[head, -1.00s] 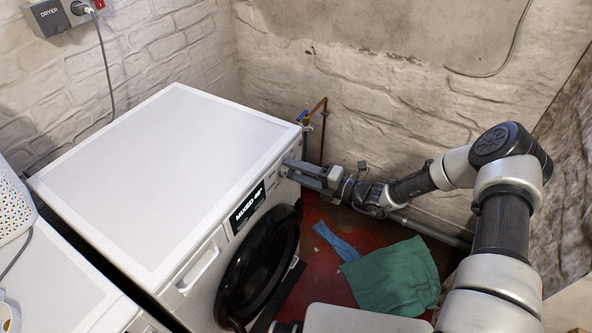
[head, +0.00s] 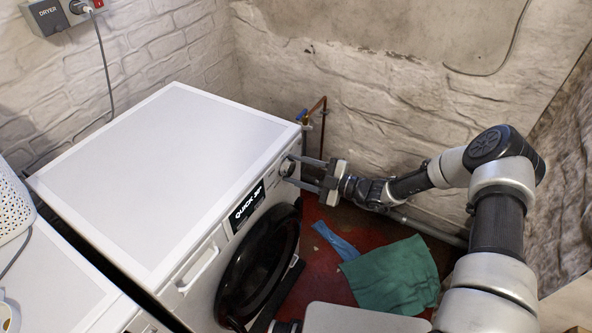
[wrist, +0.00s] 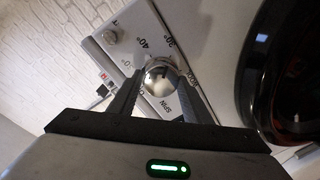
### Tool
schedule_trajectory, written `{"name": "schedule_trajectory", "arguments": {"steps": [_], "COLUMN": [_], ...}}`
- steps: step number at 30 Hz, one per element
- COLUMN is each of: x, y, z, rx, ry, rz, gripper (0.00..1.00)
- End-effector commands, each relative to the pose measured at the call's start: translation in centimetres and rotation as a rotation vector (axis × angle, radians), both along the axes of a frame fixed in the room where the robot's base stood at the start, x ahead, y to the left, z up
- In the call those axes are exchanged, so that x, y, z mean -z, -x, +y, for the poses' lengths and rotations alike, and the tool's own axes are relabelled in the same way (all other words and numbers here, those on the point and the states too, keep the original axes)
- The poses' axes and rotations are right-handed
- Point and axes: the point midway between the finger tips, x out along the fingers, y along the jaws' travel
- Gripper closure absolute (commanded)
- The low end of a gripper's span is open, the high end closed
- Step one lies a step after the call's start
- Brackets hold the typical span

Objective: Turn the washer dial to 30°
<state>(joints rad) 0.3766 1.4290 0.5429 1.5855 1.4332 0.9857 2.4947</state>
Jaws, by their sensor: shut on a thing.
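The washer (head: 135,180) is white with a black round door (head: 258,265). Its lit display (head: 247,207) reads "QUICK" and what looks like 30°. The dial (wrist: 160,76) is a round shiny knob at the panel's far end, with 40°, 30° and SPIN printed around it in the wrist view. My gripper (head: 292,170) is shut on the dial, one finger on each side of it. The fingers (wrist: 160,86) also show around the knob in the wrist view. The dial is largely hidden by the fingers in the head view.
A second white machine (head: 60,285) stands at the left with a basket (head: 12,205) on it. Pipes (head: 322,125) run up the wall behind the washer. A green cloth (head: 392,278) and a blue cloth (head: 337,240) lie on the red floor.

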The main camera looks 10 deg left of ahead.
Motion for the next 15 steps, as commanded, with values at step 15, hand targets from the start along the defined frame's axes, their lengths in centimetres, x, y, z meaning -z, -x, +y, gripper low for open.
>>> {"name": "schedule_trajectory", "arguments": {"steps": [15], "x": [-0.03], "y": [-0.06], "z": [0.08], "rx": [-0.001], "ry": [-0.056], "rz": [0.156], "gripper": [0.78]}}
